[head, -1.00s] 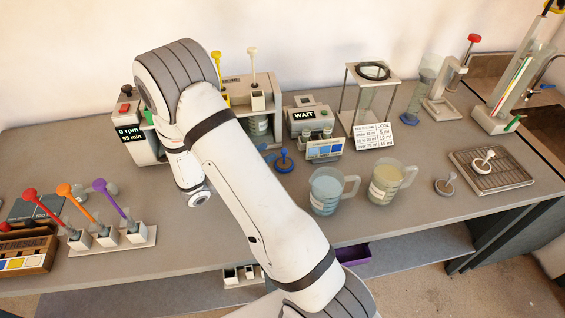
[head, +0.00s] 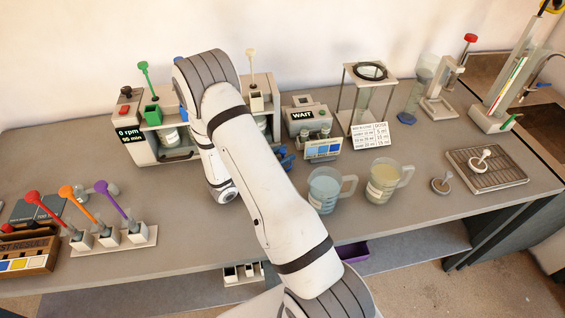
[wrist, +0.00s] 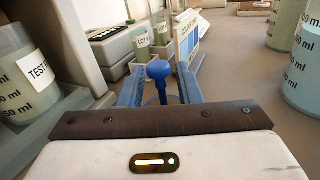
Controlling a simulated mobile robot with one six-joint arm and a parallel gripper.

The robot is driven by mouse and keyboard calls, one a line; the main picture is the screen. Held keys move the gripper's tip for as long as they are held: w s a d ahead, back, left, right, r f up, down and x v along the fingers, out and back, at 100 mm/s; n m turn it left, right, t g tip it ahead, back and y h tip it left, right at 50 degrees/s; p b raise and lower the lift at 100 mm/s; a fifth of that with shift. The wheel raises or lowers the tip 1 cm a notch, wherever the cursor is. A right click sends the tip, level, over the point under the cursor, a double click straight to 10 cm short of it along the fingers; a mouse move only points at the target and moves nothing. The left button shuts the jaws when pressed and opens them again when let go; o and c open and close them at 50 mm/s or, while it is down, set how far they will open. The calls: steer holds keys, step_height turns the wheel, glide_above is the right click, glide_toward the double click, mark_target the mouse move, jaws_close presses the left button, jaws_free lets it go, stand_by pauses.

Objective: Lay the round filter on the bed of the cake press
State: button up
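A blue round piece with an upright ball knob (wrist: 158,70) stands on the bench between my gripper's fingers; its base is mostly hidden. My gripper (wrist: 160,88) is open, with a blue finger on each side of the knob and gaps between. In the head view the gripper is largely behind my arm. A grey knobbed disc (head: 441,186) lies on the bench, and a white knobbed disc (head: 483,162) lies on a wire rack. I cannot tell which disc is the round filter. A stand with a red-knobbed handle (head: 455,75) at the back right may be the cake press.
Two cups, blue (head: 324,190) and cream (head: 383,182), stand right of the gripper. The sample rack (head: 323,149), WAIT box (head: 304,115) and a framed stand (head: 370,72) are behind. The wire rack (head: 510,180) is at right. The front middle bench is clear.

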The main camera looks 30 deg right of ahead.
jaws_close()
stand_by(0.6)
